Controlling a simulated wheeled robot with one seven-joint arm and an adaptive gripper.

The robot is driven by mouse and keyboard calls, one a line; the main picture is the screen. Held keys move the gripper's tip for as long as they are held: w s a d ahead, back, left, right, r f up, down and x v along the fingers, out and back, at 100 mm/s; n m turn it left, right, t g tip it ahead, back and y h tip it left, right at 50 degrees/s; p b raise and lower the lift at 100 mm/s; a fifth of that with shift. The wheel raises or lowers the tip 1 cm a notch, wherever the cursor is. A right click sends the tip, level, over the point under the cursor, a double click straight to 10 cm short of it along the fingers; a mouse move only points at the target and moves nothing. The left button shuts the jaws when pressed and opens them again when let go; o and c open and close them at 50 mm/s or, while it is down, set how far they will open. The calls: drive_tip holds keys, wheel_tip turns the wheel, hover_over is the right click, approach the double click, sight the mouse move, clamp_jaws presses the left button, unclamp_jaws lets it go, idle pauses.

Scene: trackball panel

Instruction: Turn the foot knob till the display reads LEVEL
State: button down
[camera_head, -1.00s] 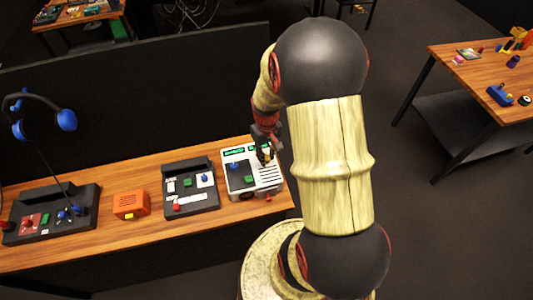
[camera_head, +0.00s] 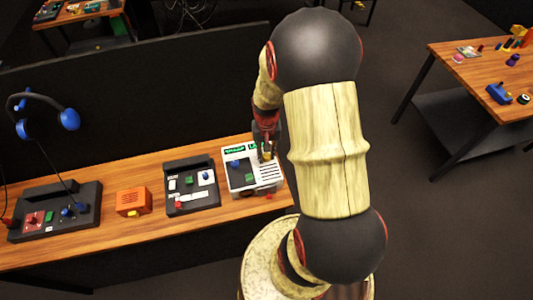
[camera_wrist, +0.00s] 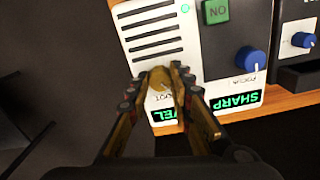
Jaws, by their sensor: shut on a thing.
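The foot knob (camera_wrist: 160,77) is a yellowish knob on the pale panel of a device (camera_head: 233,188) at the right end of the bench. My gripper (camera_wrist: 157,86) is shut on it, one finger on each side, and partly hides it. Beside the knob in the wrist view, a green-lettered display (camera_wrist: 163,114) shows letters that look like VEL; a finger hides the rest. A second display (camera_wrist: 236,103) reads SHARP. In the head view my gripper (camera_head: 265,152) stands over the device's back right part, and the knob is mostly hidden.
The panel also has a blue knob (camera_wrist: 250,60), a green ON button (camera_wrist: 215,11) and slots. A dark device (camera_head: 208,199), an orange box (camera_head: 132,200) and a headset (camera_head: 68,120) are to the left. A dark partition (camera_head: 130,90) stands behind the bench.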

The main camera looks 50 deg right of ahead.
sight(266, 156)
drive_tip(key=c, duration=1.6)
unclamp_jaws()
wheel_tip(266, 156, up, 12)
drive_tip(key=shift+s+a+r+n+t+b, duration=0.4)
drive_tip(key=shift+s+a+r+n+t, duration=0.75)
drive_tip(key=shift+a+r, duration=2.2)
drive_tip(key=shift+s+a+r+n+t+b, duration=0.55)
drive_tip(key=shift+s+a+r+n, duration=1.4)
drive_tip(key=shift+a, duration=2.25)
drive_tip(key=shift+s+a+r+n+t+b, duration=0.2)
drive_tip(key=shift+s+a+r+n+t, duration=0.65)
drive_tip(key=shift+a+r, duration=2.7)
